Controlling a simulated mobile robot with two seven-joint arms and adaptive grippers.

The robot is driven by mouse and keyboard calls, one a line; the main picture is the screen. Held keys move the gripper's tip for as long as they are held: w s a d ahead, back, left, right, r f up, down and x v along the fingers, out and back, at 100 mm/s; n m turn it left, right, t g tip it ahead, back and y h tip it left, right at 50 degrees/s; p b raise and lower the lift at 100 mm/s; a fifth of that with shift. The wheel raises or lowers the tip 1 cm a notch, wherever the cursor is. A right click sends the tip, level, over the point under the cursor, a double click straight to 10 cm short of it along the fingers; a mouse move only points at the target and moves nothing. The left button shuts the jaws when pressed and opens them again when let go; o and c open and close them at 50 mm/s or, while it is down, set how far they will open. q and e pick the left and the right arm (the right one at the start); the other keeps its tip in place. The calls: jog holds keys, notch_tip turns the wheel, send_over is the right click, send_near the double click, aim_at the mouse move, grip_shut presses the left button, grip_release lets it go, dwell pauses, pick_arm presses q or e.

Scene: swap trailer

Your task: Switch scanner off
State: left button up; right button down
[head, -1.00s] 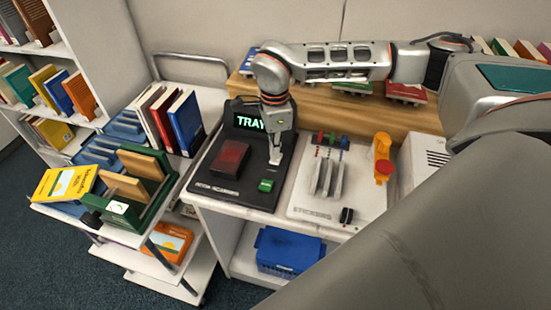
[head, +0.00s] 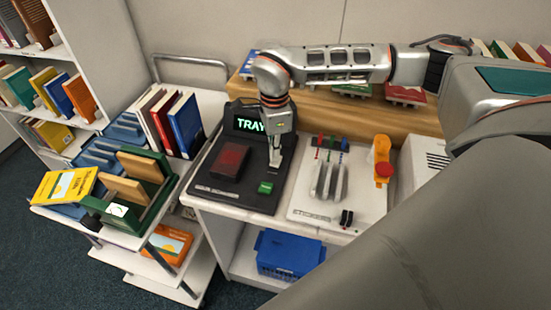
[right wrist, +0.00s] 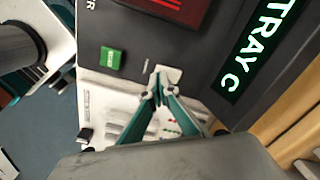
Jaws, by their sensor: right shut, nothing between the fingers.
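The scanner (head: 235,193) is a black unit on the white counter with a dark red window (head: 231,158) and a lit screen (head: 249,124) reading "TRAY" in green. A green switch (head: 265,187) sits at its front right corner and also shows in the right wrist view (right wrist: 110,58). My right gripper (head: 275,161) points down over the scanner's right side, behind the green switch and apart from it. My left gripper is out of view.
A book cart (head: 160,240) is at left. A blue bin (head: 288,253) sits below. A wooden shelf runs behind.

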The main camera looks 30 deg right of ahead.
aim_at(275, 163)
jog(key=shift+f, duration=0.3)
dwell(0.5)
jog(key=shift+f+b, duration=0.5)
jog(key=shift+f, duration=0.35)
dwell(0.5)
notch_tip(275, 163, up, 5)
jog(key=p, duration=0.4)
jog(key=shift+f, duration=0.15)
jog(key=shift+r+p, duration=0.85)
jog(key=shift+r, duration=0.35)
jog(key=shift+s+f, duration=0.1)
